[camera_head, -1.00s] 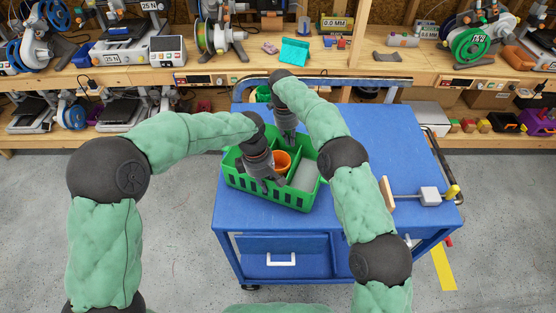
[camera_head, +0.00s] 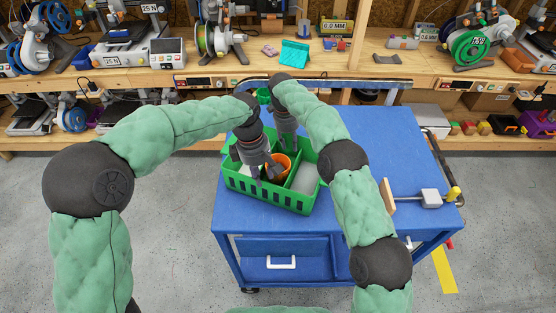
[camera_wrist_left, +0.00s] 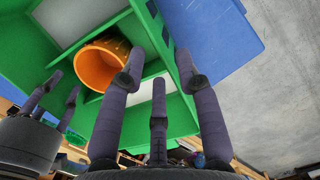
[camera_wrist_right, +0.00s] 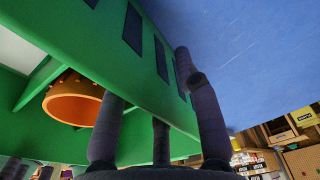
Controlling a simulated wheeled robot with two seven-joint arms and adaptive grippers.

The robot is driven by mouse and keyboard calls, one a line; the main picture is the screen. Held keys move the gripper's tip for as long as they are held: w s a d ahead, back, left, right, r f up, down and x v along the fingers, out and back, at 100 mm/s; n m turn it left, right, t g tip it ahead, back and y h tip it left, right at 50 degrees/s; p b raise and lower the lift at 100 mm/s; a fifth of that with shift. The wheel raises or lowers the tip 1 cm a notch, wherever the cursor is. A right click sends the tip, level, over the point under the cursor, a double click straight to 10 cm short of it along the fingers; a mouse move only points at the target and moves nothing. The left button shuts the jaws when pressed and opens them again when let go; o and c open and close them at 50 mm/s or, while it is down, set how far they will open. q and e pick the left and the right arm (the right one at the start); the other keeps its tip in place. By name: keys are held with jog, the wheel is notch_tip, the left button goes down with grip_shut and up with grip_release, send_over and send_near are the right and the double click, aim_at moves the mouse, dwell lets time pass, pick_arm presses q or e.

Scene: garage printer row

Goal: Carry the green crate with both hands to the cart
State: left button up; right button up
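The green crate (camera_head: 262,192) stands on the blue cart (camera_head: 395,150), toward the left of its top. My left gripper (camera_head: 264,178) is over the crate's left part by the cup. In the left wrist view its fingers (camera_wrist_left: 158,78) are spread, with no clear hold on the crate wall (camera_wrist_left: 165,40). My right gripper (camera_head: 287,140) is at the crate's far side. In the right wrist view its spread fingers (camera_wrist_right: 150,90) straddle the slotted wall (camera_wrist_right: 140,75); one fingertip is hidden behind it.
A clamp-like tool (camera_head: 420,197) lies on the cart's right part. The cart top between it and the crate is clear. A wooden workbench (camera_head: 340,70) with printers and spools runs behind. The grey floor (camera_head: 180,210) left of the cart is open.

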jog(key=shift+r, duration=0.2)
jog(key=r, duration=0.3)
jog(key=a+r, duration=0.1)
jog(key=r, duration=0.3)
jog(key=w+r, duration=0.1)
jog(key=r, duration=0.2)
jog(key=shift+a+r, duration=0.2)
jog(key=shift+a, duration=0.1)
pick_arm(q)
jog(key=shift+w+a+r, duration=0.1)
jog(key=shift+a+r, duration=0.1)
jog(key=shift+r, duration=1.25)
jog(key=shift+w+a+r, duration=0.1)
jog(key=shift+a+r, duration=0.1)
jog(key=shift+r, duration=1.2)
pick_arm(e)
jog(key=shift+s+r, duration=0.15)
jog(key=shift+r, duration=0.4)
